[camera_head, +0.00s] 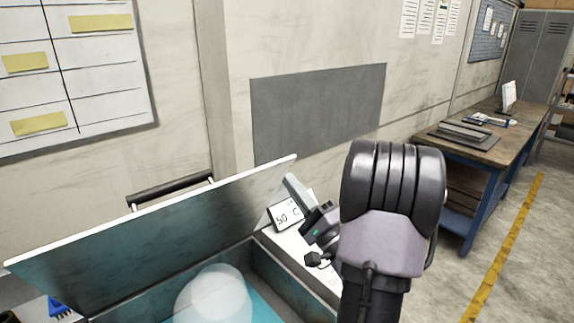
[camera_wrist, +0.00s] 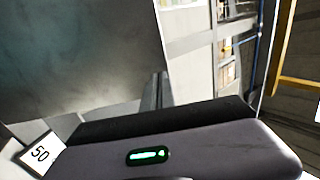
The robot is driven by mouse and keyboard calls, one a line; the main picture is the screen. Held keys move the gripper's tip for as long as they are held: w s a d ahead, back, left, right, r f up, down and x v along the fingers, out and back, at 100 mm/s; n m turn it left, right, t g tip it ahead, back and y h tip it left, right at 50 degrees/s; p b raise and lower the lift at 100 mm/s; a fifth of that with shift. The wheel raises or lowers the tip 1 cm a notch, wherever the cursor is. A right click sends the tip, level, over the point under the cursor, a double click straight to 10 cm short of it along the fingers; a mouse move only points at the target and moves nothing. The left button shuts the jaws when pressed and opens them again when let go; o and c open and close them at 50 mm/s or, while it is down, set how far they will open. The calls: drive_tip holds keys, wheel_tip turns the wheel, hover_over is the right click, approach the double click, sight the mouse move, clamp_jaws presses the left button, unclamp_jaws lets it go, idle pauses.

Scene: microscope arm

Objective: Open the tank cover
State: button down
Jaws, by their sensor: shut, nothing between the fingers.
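The tank cover (camera_head: 160,235) stands raised and tilted up over the tank, with a black bar handle (camera_head: 170,188) along its top edge. The tank (camera_head: 275,275) below is open and shows teal liquid with a pale, translucent round shape in it. My gripper (camera_head: 292,183) is shut and empty, just right of the cover's right edge. I cannot tell if it touches the cover. In the wrist view the cover (camera_wrist: 75,55) fills the upper left as a grey panel.
A small white display (camera_head: 287,216) reading about 50 °C sits by the tank's right side, close to my gripper. A blue workbench (camera_head: 465,150) stands at the right along the wall. A yellow line (camera_head: 505,245) marks open floor. A whiteboard (camera_head: 100,100) hangs at the left.

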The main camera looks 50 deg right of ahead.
sight(280, 166)
drive_tip(key=shift+p+x, duration=0.35)
drive_tip(key=shift+x, duration=0.95)
drive_tip(key=shift+w+r+p, duration=0.15)
drive_tip(key=shift+r+p, duration=0.2)
drive_tip(key=shift+p, duration=0.25)
drive_tip(key=w+d+r+g+p, duration=0.2)
drive_tip(key=w+r+p, duration=0.1)
drive_tip(key=w+p, duration=0.6)
drive_tip(key=w+d+r+g+y+p, duration=0.1)
drive_tip(key=w+d+r+p, duration=0.1)
drive_tip(key=w+p, duration=0.6)
drive_tip(key=shift+w+d+r+g+p, duration=0.2)
drive_tip(key=shift+w+r+g+p, duration=0.2)
drive_tip(key=shift+r+p, duration=0.45)
